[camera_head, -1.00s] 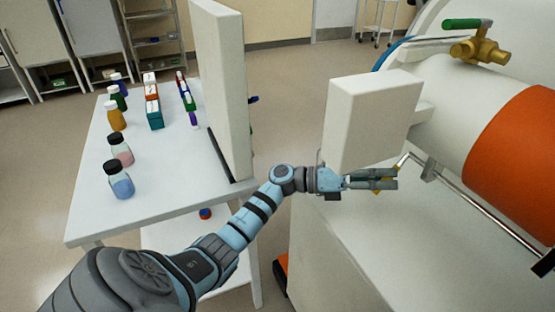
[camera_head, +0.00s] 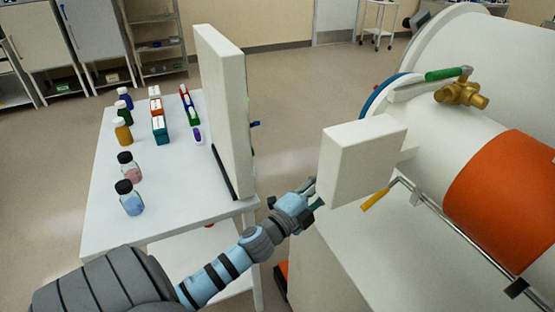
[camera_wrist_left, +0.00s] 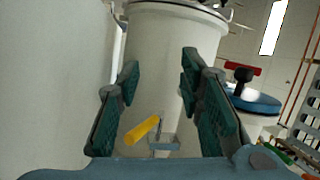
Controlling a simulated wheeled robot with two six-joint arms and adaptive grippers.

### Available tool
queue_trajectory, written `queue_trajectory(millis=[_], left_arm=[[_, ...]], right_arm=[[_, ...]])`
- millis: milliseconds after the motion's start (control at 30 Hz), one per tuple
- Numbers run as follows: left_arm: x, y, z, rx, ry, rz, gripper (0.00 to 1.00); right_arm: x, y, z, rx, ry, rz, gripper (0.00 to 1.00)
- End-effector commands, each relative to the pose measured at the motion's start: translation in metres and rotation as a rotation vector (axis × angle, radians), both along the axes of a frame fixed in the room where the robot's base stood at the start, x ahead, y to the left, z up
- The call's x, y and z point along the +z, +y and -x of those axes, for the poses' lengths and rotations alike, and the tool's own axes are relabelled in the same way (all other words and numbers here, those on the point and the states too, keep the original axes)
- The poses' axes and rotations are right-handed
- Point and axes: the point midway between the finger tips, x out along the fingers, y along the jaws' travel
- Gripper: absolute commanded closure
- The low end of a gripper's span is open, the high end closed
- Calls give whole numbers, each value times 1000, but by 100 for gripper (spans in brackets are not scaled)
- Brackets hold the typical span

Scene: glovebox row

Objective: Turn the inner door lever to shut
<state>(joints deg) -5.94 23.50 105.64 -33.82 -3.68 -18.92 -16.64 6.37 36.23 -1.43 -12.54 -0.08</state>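A lever with a yellow grip (camera_head: 375,199) sits at the bent end of a thin metal rod, just below a thick white block-like panel (camera_head: 362,160). The yellow grip also shows in the left wrist view (camera_wrist_left: 142,130), beyond and between the fingertips, pointing down to the left. My left gripper (camera_head: 315,194) is left of the panel, its fingertips partly hidden behind the panel's left edge. Its two fingers (camera_wrist_left: 160,85) are spread with nothing between them, apart from the yellow grip. My right gripper is not in view.
A white cylinder with an orange band (camera_head: 505,195) fills the right. A green-handled brass valve (camera_head: 462,93) is above it. A white table (camera_head: 105,215) with bottles (camera_head: 131,198) and small boxes stands left, beside an upright white panel (camera_head: 222,110).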

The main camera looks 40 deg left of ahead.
Motion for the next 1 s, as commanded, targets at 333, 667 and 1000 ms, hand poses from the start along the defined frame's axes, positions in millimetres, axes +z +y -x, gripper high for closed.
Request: queue_trajectory(millis=[333,667,1000], left_arm=[[-86,22,56,290,336,423,66],[-177,23,95,422,563,598,66],[-264,21,135,519,742,706,66]], right_arm=[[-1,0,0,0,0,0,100],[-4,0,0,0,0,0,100],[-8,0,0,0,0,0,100]])
